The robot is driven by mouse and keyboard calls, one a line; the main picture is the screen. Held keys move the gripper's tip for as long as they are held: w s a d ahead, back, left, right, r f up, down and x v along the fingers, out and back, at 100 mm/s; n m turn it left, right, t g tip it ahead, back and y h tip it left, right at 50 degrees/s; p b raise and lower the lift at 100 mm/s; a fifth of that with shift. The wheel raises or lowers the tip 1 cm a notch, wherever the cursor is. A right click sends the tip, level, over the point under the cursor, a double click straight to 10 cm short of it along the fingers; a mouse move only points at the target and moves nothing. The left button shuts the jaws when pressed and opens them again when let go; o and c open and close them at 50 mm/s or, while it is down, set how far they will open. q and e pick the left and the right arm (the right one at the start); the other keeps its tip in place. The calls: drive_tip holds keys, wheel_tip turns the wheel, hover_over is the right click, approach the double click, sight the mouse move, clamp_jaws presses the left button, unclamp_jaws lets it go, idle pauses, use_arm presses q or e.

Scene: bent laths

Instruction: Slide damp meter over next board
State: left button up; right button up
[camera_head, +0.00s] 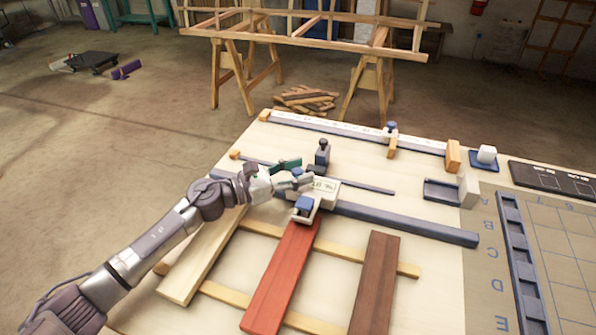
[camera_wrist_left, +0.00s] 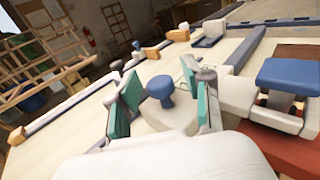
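The damp meter (camera_head: 325,190) is a white block with a small display, sitting on the long blue-grey rail (camera_head: 405,222). Its blue-topped head (camera_head: 305,204) is at the far end of the red board (camera_head: 283,275); it also shows in the left wrist view (camera_wrist_left: 290,76). The pale board (camera_head: 203,257) lies left of the red one and the brown board (camera_head: 375,283) right. My left gripper (camera_head: 290,174) is at the meter's left side. In the left wrist view its teal-padded fingers (camera_wrist_left: 160,84) stand apart, with a blue knob (camera_wrist_left: 159,92) between them, visibly clear of both pads. My right gripper is not in view.
A long scale rail with a slider (camera_head: 390,133) runs along the back edge. The rail right of the meter is clear.

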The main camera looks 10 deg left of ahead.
use_arm(q)
drive_tip(key=shift+s+a, duration=0.1)
drive_tip(key=shift+a, duration=0.1)
drive_tip(key=v, duration=1.1)
drive_tip(key=shift+s+a, duration=0.2)
drive_tip(key=shift+a, duration=0.05)
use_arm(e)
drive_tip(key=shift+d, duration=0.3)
